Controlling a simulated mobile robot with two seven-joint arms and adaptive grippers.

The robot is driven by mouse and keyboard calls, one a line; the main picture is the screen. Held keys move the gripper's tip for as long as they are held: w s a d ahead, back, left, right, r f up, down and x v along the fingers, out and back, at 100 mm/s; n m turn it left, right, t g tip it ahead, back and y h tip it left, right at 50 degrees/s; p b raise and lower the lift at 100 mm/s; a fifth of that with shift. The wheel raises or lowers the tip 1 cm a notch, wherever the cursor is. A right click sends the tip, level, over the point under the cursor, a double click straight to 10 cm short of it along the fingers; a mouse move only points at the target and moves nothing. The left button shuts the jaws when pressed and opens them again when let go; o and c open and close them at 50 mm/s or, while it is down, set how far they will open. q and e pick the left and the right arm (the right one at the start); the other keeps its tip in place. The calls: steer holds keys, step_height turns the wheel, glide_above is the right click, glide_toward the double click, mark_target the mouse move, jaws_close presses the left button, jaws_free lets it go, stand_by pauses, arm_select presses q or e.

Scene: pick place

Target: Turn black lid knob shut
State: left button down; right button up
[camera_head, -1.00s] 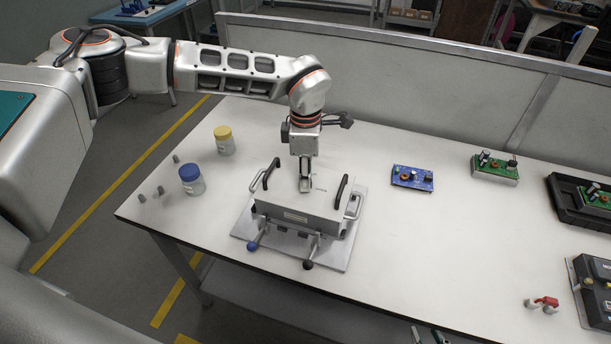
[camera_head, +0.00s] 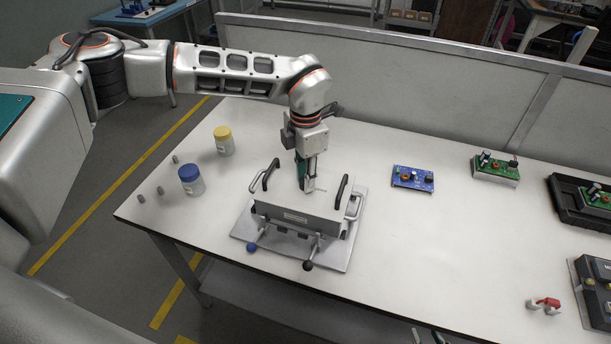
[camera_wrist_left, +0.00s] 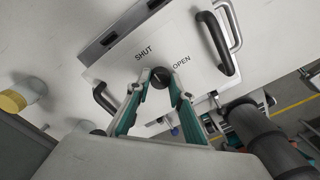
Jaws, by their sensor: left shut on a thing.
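The grey metal box (camera_head: 296,211) with a lid stands on a metal base plate (camera_head: 337,258) on the white table. The black lid knob (camera_wrist_left: 160,77) shows in the left wrist view, between the words SHUT and OPEN printed on the lid (camera_wrist_left: 128,70). Its exact pointing direction is hard to tell. My left gripper (camera_head: 303,188) points straight down onto the lid. In the left wrist view its teal-sided fingers (camera_wrist_left: 160,80) are closed on both sides of the knob. The knob is hidden by the fingers in the head view.
Black handles (camera_head: 271,174) rise from the lid, close to my left gripper. Levers with a blue ball (camera_head: 252,247) and a black ball (camera_head: 308,265) stick out in front. A blue-capped jar (camera_head: 191,180) and yellow-capped jar (camera_head: 223,141) stand left. A blue circuit board (camera_head: 413,178) lies right.

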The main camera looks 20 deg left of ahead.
arm_select(q)
steer(key=c, duration=1.8)
jaws_free()
step_height(320, 180, up, 12)
steer(key=shift+r, duration=0.1)
